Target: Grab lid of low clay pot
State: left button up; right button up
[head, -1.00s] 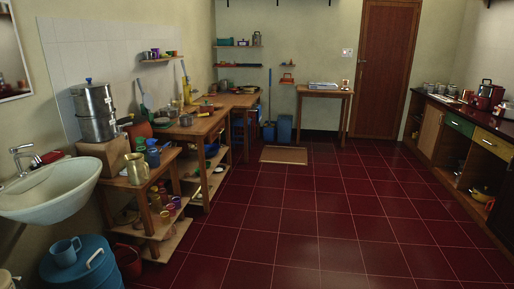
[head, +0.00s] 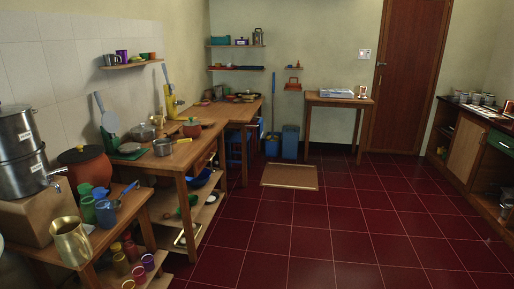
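Two clay-coloured pots show in the head view, and I cannot tell which one is the low clay pot. A larger round terracotta pot (head: 88,173) stands at the left near the wall, with a dark lid (head: 81,154) on it. A smaller reddish-brown pot (head: 192,129) stands on the wooden table further back; it seems to have a lid with a small knob, but it is too small to be sure. Neither of my grippers is in view.
A brass pitcher (head: 71,243), coloured cups and a steel container (head: 22,150) crowd the near left table. A saucepan (head: 163,147) sits near the small pot. The red tiled floor (head: 320,230) is clear, with a brown mat (head: 290,176) further back.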

aim_at(191, 123)
jog(key=i+u, duration=0.1)
jog(key=i, duration=0.55)
jog(key=i+l, duration=0.15)
jog(key=i, duration=0.5)
jog(key=i+l+u, duration=0.15)
jog(key=i, duration=0.5)
